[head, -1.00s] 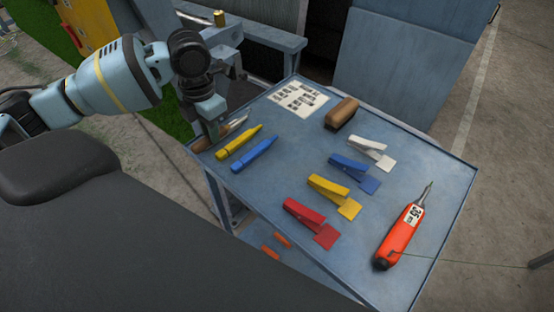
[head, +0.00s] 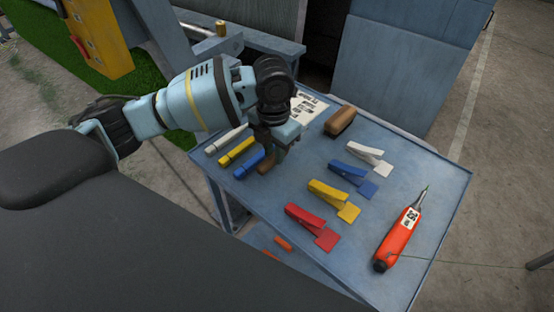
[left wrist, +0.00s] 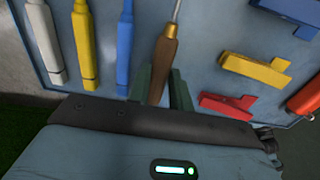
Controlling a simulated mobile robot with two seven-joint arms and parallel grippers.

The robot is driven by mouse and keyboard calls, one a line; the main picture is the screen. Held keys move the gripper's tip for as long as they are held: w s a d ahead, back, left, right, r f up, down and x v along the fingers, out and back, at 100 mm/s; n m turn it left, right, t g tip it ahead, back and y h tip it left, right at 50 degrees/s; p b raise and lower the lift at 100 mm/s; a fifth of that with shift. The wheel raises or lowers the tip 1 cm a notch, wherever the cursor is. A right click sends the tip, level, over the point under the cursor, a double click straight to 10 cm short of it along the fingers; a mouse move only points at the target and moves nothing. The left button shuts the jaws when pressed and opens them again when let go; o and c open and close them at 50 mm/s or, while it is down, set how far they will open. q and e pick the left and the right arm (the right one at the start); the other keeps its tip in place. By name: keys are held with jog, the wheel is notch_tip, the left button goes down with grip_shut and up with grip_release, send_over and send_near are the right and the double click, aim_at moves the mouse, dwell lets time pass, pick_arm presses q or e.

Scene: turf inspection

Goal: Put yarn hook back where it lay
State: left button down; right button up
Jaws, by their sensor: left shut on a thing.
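The yarn hook, with a brown wooden handle (head: 266,165), a brass collar and a thin metal shaft, is in my left gripper (head: 272,150). In the left wrist view its handle (left wrist: 163,62) stands between the two dark fingers, which are shut on it. The hook is over the blue table top (head: 290,180), just right of the blue marker (head: 248,163). I cannot tell whether it touches the top. Its shaft is hidden by the gripper in the head view. My right gripper is not in view.
White (left wrist: 44,42) and yellow (head: 237,151) markers lie left of the blue one. Red (head: 312,226), yellow (head: 334,200), blue (head: 353,177) and white (head: 370,157) clips lie to the right. A brown-handled brush (head: 341,120) and an orange tool (head: 402,238) lie beyond. Bare top separates hook and clips.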

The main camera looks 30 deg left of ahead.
pick_arm(q)
jog(key=shift+w+d, duration=0.1)
jog(key=shift+d, duration=0.25)
jog(key=shift+f, duration=1.75)
jog(key=c, duration=1.3)
grip_release()
jog(key=shift+f, duration=0.15)
jog(key=shift+o, duration=0.2)
notch_tip(320, 180, up, 12)
jog(key=shift+p, duration=0.35)
